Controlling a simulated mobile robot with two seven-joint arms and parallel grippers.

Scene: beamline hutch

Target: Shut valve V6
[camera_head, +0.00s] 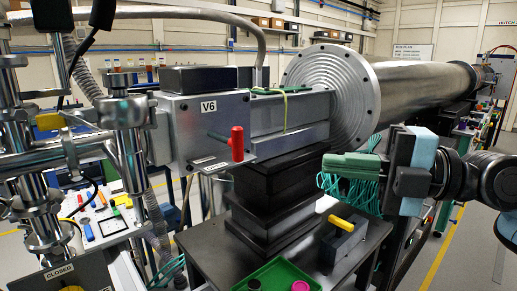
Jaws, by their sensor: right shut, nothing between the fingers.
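Valve V6 is a grey box (205,132) on the beamline, left of centre, with a white "V6" label (209,106). A red handle (237,143) stands upright at the box's front right, on a metal rod running to the left. My right gripper (328,163) comes in from the right, its green fingers together and empty. In the picture it is right of the red handle and apart from it. My left gripper is not in view.
A large ribbed flange (332,92) and steel pipe (420,88) lie behind. Below are black blocks (280,195), a block with a yellow handle (341,225), and a green tray (282,276). Teal cords (368,195) hang by the gripper. A "CLOSED" plate (58,271) is at lower left.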

